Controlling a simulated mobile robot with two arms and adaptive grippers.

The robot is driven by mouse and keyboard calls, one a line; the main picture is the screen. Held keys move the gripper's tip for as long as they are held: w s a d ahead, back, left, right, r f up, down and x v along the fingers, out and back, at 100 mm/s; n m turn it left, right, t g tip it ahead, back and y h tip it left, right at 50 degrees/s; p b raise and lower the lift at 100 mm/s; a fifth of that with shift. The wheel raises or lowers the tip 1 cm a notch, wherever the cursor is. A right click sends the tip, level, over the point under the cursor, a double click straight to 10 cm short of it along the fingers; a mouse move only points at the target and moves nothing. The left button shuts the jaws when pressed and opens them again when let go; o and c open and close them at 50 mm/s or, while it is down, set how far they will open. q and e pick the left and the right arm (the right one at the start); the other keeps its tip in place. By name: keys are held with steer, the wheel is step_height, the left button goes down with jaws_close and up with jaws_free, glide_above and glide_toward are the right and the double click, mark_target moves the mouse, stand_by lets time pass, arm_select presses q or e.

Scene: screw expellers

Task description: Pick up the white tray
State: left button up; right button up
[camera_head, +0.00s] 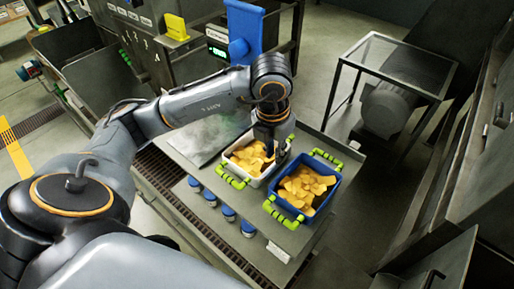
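The white tray (256,182) stands on a grey work table (275,233) and holds yellow chip-like pieces. It has a bright green handle on its near left side, and another green handle shows at its far side. My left gripper (274,150) points down over the right part of the white tray, close to the pieces. Its fingertips are dark and small here, so I cannot tell whether it touches the tray or how wide it is open. My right gripper is not in view.
A blue tray (320,205) with yellow pieces and green handles stands close on the right of the white tray. Several blue-topped knobs (228,213) line the table's near edge. A wire-mesh stand (398,66) over a motor (388,108) stands at the back right.

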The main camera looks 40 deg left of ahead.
mark_target(257, 155)
arm_select(q)
steer(key=shift+f, duration=0.5)
steer(key=f+p, duration=0.1)
steer(key=f, duration=0.1)
steer(key=w+f+p, duration=0.1)
steer(key=f, duration=0.1)
steer(key=shift+a+f, duration=0.1)
steer(key=shift+f, duration=0.25)
jaws_close()
